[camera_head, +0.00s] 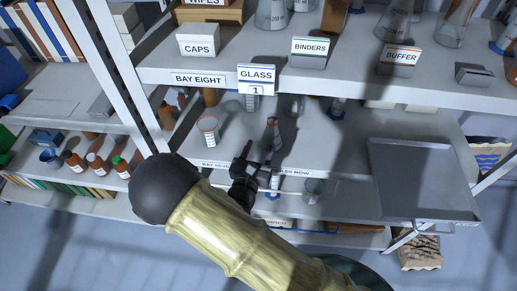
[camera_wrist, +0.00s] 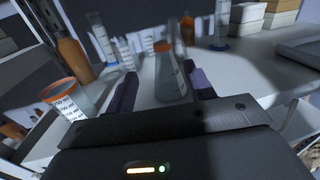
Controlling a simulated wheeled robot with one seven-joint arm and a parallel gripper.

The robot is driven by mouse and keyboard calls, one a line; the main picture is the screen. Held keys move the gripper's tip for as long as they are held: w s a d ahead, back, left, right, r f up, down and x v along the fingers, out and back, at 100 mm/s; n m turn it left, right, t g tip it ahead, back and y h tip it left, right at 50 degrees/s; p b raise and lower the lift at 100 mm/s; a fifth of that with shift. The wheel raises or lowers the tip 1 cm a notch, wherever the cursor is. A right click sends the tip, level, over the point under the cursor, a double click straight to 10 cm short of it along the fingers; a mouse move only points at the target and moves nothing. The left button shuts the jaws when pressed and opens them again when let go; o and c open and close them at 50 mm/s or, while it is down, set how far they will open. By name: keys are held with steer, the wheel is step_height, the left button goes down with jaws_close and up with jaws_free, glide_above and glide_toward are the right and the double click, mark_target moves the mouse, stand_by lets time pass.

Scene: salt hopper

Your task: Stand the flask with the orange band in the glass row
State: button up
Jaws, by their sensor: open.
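The flask with the orange band (camera_wrist: 170,78) stands on the shelf in the wrist view, its orange band around the neck. My gripper (camera_wrist: 160,92) is open, with one finger on each side of the flask in that view. I cannot tell whether either finger touches the glass. A GLASS sign (camera_head: 257,78) hangs on the upper shelf edge. A lower edge label (camera_head: 291,172), partly covered, ends in "ROW".
An orange-rimmed beaker (camera_wrist: 66,98) stands close to the left of my gripper. A brown bottle (camera_wrist: 75,60) and a measuring cylinder (camera_wrist: 100,38) stand behind it. Another cylinder (camera_wrist: 222,25) stands back right. A grey tray (camera_head: 425,175) lies at right; the upper shelf overhangs.

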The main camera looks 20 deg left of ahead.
stand_by(0.4)
steer(key=w+d+r+m+g+h, duration=0.25)
steer(key=d+m+g+h, duration=0.25)
steer(key=d+m+h, duration=0.85)
steer(key=s+d+m+g+y, duration=0.4)
steer(key=s+d+m+g, duration=0.25)
steer(key=d, duration=0.25)
steer(key=s+d+m+g+y, duration=0.45)
steer(key=d+m+g, duration=0.25)
steer(key=d, duration=0.2)
step_height(320, 180, up, 7)
steer(key=d+m+t+y, duration=0.1)
steer(key=m+t+y, duration=0.2)
steer(key=m, duration=0.7)
steer(key=shift+w+y, duration=0.25)
steer(key=shift+y, duration=0.45)
steer(key=shift+d+f, duration=0.1)
